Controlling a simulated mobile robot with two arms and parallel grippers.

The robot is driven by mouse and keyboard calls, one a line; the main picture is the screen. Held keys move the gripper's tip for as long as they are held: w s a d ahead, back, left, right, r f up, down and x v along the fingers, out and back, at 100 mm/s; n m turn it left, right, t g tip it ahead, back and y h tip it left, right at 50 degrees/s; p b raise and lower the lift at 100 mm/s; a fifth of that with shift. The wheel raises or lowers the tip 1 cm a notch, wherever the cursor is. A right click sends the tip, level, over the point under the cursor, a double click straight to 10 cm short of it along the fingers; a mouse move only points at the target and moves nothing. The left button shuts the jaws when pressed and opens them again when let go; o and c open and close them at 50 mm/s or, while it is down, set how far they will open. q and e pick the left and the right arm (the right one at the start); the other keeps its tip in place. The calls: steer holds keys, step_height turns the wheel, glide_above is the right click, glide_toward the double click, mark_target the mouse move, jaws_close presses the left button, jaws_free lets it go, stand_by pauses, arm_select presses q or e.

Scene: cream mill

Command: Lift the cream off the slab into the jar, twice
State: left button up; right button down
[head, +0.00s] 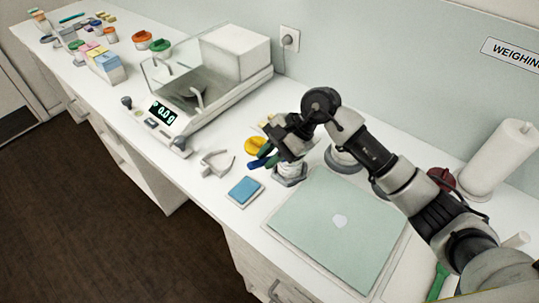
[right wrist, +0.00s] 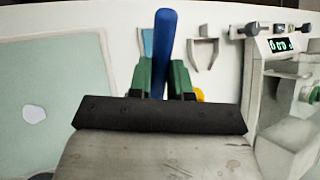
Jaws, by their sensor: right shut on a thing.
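The pale green slab (head: 322,246) lies on the white bench with a small white patch of cream (head: 340,221) near its middle. It also shows at the left of the right wrist view (right wrist: 40,70), with the cream (right wrist: 34,113). My right gripper (head: 270,157) is shut on a blue-handled tool (right wrist: 166,50), left of the slab's far corner. The tool's working end is hidden. A jar (head: 290,176) stands just below the gripper, partly covered by it; I cannot tell whether the tool touches it. My left gripper is not in view.
A glass-sided balance (head: 178,118) reading 0.0 g stands to the left. A grey forked holder (head: 216,163), a blue pad (head: 245,190) and a yellow lid (head: 254,145) lie nearby. Another pale container (head: 342,160) stands behind the slab. A paper roll (head: 497,160) stands at right.

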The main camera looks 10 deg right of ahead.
steer(key=shift+f+b, duration=0.15)
steer(key=shift+b, duration=0.35)
stand_by(1.4)
steer(key=shift+s+a+b, duration=0.2)
steer(key=shift+s+b, duration=0.05)
steer(key=shift+b, duration=0.15)
steer(key=shift+r, duration=0.2)
stand_by(0.3)
steer(key=shift+r+p, duration=0.45)
steer(key=shift+r, duration=2.45)
